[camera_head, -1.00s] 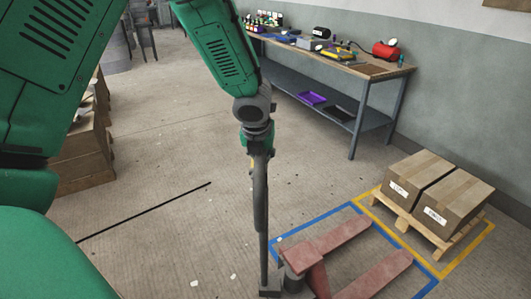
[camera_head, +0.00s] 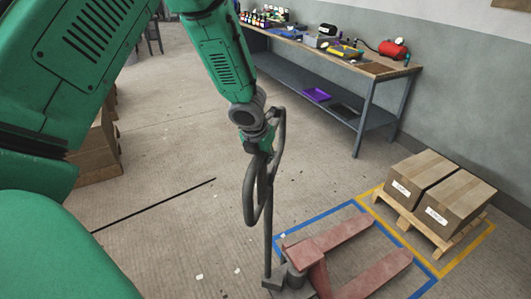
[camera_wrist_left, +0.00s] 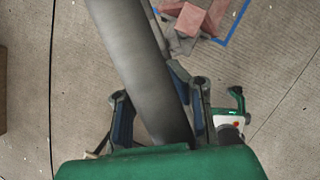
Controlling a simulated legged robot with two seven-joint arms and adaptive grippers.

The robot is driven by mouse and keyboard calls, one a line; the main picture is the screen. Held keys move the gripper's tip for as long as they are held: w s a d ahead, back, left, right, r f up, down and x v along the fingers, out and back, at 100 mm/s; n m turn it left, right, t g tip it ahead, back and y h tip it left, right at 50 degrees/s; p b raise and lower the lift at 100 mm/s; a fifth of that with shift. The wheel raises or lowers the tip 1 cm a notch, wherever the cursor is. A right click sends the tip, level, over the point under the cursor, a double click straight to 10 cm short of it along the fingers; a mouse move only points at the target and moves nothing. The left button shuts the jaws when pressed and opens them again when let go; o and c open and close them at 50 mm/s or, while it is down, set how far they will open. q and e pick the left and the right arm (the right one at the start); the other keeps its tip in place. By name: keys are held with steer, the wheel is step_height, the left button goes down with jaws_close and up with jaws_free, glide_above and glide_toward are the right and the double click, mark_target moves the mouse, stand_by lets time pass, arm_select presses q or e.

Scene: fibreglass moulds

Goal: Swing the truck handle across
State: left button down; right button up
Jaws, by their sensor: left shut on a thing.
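The red pallet truck (camera_head: 318,270) stands on the floor at the lower middle of the head view, its forks pointing up and right. Its dark grey handle (camera_head: 249,197) rises from the truck's base as an upright bar with a loop at the top, the loop seen broadly open. My left gripper (camera_head: 262,146) is shut on the upper part of the loop. In the left wrist view a thick grey bar of the handle (camera_wrist_left: 145,60) runs between the fingers of the left gripper (camera_wrist_left: 155,98). My right gripper is not in view.
Two cardboard boxes (camera_head: 455,205) sit on a wooden pallet (camera_head: 408,216) inside a yellow floor outline, right of the truck. A workbench (camera_head: 375,68) with tools stands along the wall. A black line (camera_head: 155,204) crosses the open floor at left.

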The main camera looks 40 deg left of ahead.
arm_select(q)
steer(key=shift+w+a+r, duration=0.25)
steer(key=shift+w+a, duration=0.05)
steer(key=shift+w, duration=0.2)
steer(key=shift+a+m, duration=0.25)
steer(key=shift+m, duration=0.25)
steer(key=shift+w, duration=0.1)
